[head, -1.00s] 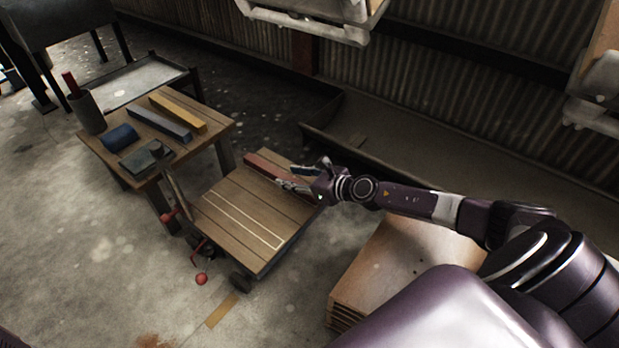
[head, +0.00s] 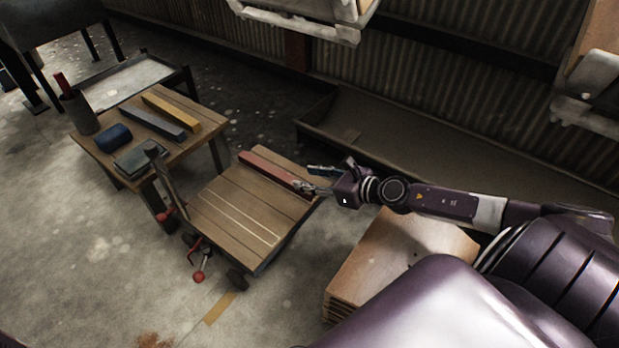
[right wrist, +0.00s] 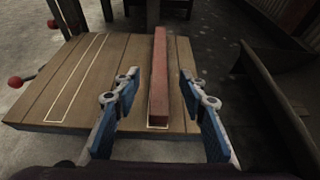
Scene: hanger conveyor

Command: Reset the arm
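My right gripper (head: 318,178) is at the right edge of the wooden cart. In the right wrist view the gripper (right wrist: 160,88) is open, its two blue-padded fingers apart with nothing held between them. A red bar (head: 272,171) lies along the far side of the cart top. In the right wrist view the red bar (right wrist: 159,80) shows beyond and between the open fingers, resting on the planks. My left gripper is not in view.
The low wooden cart (head: 222,212) has pale outlines on top. A wooden table (head: 186,151) beside it holds a yellow bar (head: 170,112), a blue-grey bar (head: 152,123) and a blue cylinder (head: 114,137). Stacked wooden boards (head: 385,262) stand below my right arm. A trough (head: 400,145) runs along the wall.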

